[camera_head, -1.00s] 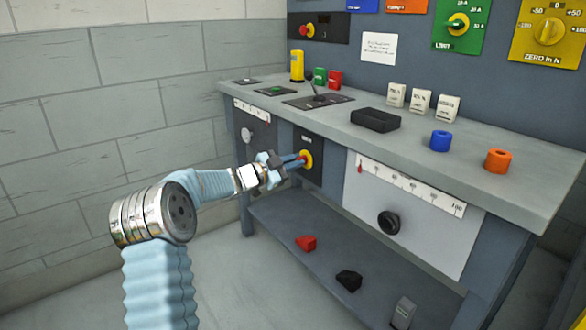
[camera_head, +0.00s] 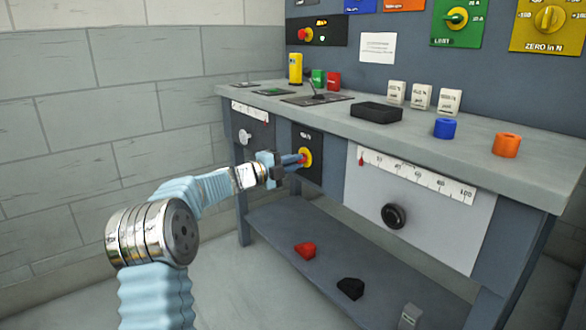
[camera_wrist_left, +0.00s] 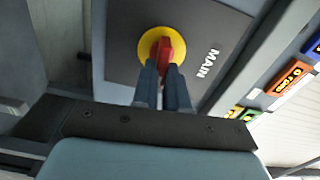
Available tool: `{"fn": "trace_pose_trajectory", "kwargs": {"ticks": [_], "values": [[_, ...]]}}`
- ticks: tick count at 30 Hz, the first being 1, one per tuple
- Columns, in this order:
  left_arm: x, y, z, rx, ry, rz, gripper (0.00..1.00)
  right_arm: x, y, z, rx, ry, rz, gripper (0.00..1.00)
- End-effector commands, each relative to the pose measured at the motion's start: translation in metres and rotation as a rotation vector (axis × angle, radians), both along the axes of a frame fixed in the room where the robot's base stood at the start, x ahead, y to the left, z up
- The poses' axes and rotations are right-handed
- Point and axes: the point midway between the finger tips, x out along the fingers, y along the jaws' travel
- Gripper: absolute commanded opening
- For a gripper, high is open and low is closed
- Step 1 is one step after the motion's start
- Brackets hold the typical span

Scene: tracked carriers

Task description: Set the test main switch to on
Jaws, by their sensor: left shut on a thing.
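The main switch is a red handle (camera_wrist_left: 165,50) on a yellow round plate (camera_wrist_left: 150,42), set in a dark panel (camera_wrist_left: 110,65) lettered "MAIN" in the left wrist view. In the head view its yellow plate (camera_head: 308,157) shows on the front of the bench, below the worktop. My left gripper (camera_head: 299,160) reaches it from the left. Its two fingers, seen in the left wrist view (camera_wrist_left: 164,72), are shut on the red handle. The fingers hide part of the handle, and I cannot read any position marks around it. My right gripper is not in view.
A black knob (camera_head: 394,215) is to the right. A lower shelf (camera_head: 320,262) holds red and black pieces.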

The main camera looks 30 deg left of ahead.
Motion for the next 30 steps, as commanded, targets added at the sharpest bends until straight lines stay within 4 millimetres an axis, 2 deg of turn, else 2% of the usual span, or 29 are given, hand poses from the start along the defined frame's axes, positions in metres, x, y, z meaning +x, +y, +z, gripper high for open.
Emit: {"fn": "trace_pose_trajectory", "kwargs": {"ticks": [9, 23, 24, 28, 30], "values": [[-0.0003, -0.0004, -0.0039, 0.086, -0.031, -0.002, 0.00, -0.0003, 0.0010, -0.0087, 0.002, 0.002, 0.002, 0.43], [-0.0003, -0.0006, -0.0038, 0.097, -0.036, -0.002, 0.00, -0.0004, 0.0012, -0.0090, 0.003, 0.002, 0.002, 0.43], [-0.0002, -0.0006, -0.0039, 0.097, -0.036, -0.002, 0.16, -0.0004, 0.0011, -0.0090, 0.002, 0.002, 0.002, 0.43], [-0.0002, -0.0004, -0.0033, 0.096, -0.037, -0.002, 0.36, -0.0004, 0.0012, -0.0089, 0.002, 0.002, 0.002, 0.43], [-0.0002, -0.0004, -0.0029, 0.096, -0.037, -0.001, 0.38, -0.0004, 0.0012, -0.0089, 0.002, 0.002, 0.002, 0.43]]}}
